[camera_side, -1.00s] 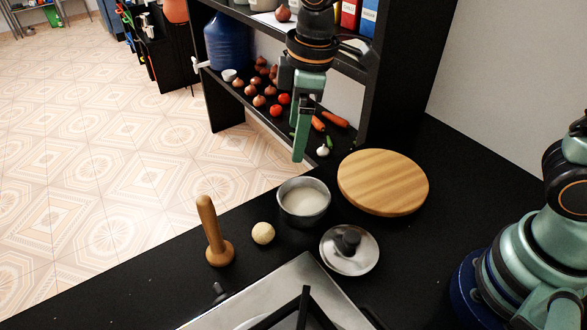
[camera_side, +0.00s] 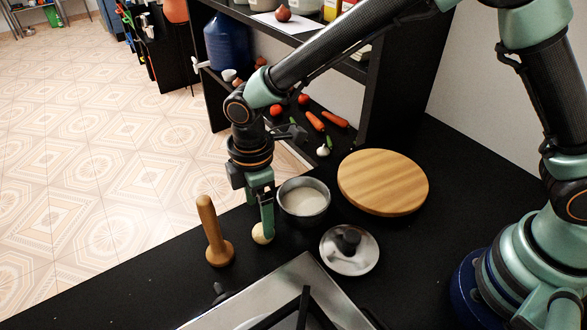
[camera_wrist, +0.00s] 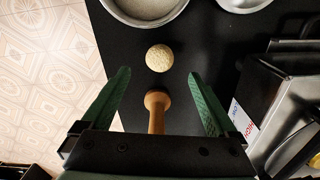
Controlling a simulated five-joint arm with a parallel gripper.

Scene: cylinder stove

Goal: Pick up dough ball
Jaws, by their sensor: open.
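The dough ball (camera_side: 259,236) is small, round and pale, and sits on the black counter. In the side view a finger of my gripper (camera_side: 267,228) hides part of its right side. In the wrist view the dough ball (camera_wrist: 159,58) shows whole, ahead of and centred between the two green fingers of my open gripper (camera_wrist: 158,75). Nothing is between the fingertips. I cannot tell whether a finger touches the ball.
A wooden pestle (camera_side: 213,235) stands left of the ball. A metal pot with pale contents (camera_side: 304,198) stands close on its right. A lid (camera_side: 349,250), a round wooden board (camera_side: 384,183) and a stove (camera_side: 265,300) are nearby. Shelves stand behind.

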